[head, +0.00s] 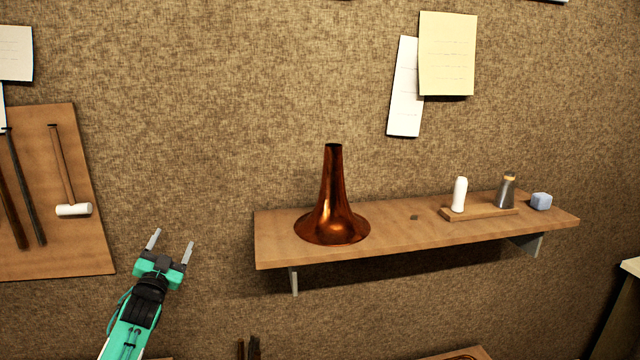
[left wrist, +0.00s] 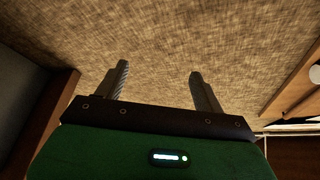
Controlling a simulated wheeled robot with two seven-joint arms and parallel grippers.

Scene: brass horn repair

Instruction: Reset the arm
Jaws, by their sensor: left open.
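My left gripper (head: 170,246) is in the lower left of the head view, pointing up in front of the brown wall. Its two fingers are apart with nothing between them. It is left of the wooden shelf (head: 400,240) and clear of it. In the left wrist view the open fingers (left wrist: 160,85) show with only the wall behind them. A copper horn bell (head: 333,215) stands upright, wide end down, on the left part of the shelf. My right gripper is not in either view.
A tool board (head: 85,245) with a white-headed mallet (head: 73,210) hangs left. Wall space between board and shelf is clear.

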